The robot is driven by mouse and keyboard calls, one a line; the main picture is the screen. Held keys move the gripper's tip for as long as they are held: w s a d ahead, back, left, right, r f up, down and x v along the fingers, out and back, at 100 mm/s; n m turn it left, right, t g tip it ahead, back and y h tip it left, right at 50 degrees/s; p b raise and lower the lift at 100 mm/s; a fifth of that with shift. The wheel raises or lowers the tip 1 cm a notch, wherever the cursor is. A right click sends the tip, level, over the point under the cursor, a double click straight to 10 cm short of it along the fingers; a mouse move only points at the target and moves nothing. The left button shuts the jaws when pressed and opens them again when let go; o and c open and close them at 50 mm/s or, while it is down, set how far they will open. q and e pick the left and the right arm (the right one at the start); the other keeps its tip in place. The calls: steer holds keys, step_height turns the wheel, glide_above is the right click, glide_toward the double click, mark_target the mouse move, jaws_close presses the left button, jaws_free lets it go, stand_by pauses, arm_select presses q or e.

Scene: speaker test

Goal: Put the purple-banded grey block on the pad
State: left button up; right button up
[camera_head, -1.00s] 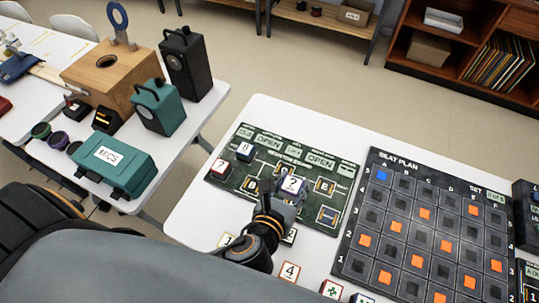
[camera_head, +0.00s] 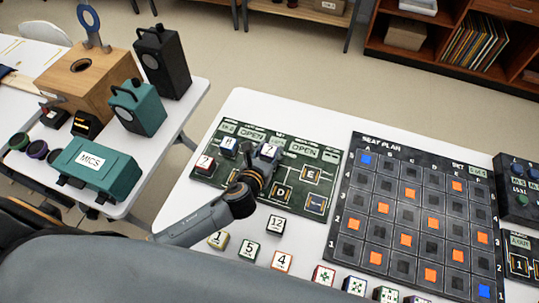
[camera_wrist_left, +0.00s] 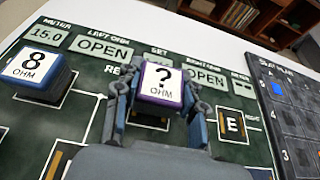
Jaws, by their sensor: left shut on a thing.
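The purple-banded block (camera_wrist_left: 162,86) has a white top marked "? OHM" and sits between the fingers of my left gripper (camera_wrist_left: 163,92), which is shut on it. In the head view the block (camera_head: 269,151) is over the far middle part of the dark green circuit board (camera_head: 238,174), with my left gripper (camera_head: 263,160) just in front of it. Lettered pads D (camera_head: 281,192) and E (camera_head: 313,179) are nearer and to the right. The board under the block is mostly hidden, and I cannot tell whether the block touches it. My right gripper is out of view.
A blue-sided "8 OHM" block (camera_wrist_left: 38,72) stands left of my gripper. A seat plan board (camera_head: 345,225) lies right.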

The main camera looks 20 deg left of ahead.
arm_select(q)
steer(key=shift+s+f, duration=0.1)
steer(key=shift+f, duration=0.8)
steer(key=shift+d+f, duration=0.1)
steer(key=shift+f, duration=0.2)
steer(key=o, duration=1.2)
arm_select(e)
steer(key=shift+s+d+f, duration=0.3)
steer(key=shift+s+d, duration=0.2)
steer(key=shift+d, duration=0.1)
